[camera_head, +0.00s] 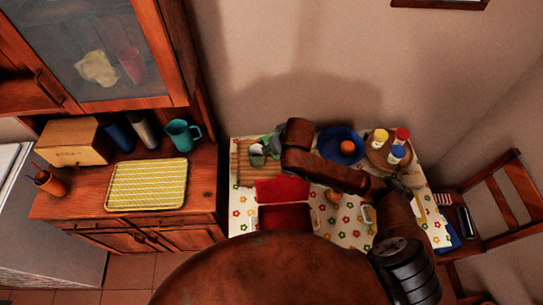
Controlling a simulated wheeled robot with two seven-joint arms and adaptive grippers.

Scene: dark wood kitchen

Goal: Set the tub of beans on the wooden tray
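A slatted wooden tray (243,174) lies at the left end of the table. A small white and green tub (257,157), perhaps the tub of beans, is over or on the tray's right part; I cannot tell which. My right arm reaches in from the lower right across the table. Its grey gripper (274,144) is small and partly hidden by the arm, close beside the tub. Its fingers are too small to tell whether they are open, shut or touching the tub. My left gripper is not in view.
A blue bowl (328,146) with an orange fruit (347,147) and a round wooden board (375,157) with several jars stand at the back. A chair (497,205) stands right, a cabinet with a yellow tray (147,185) left.

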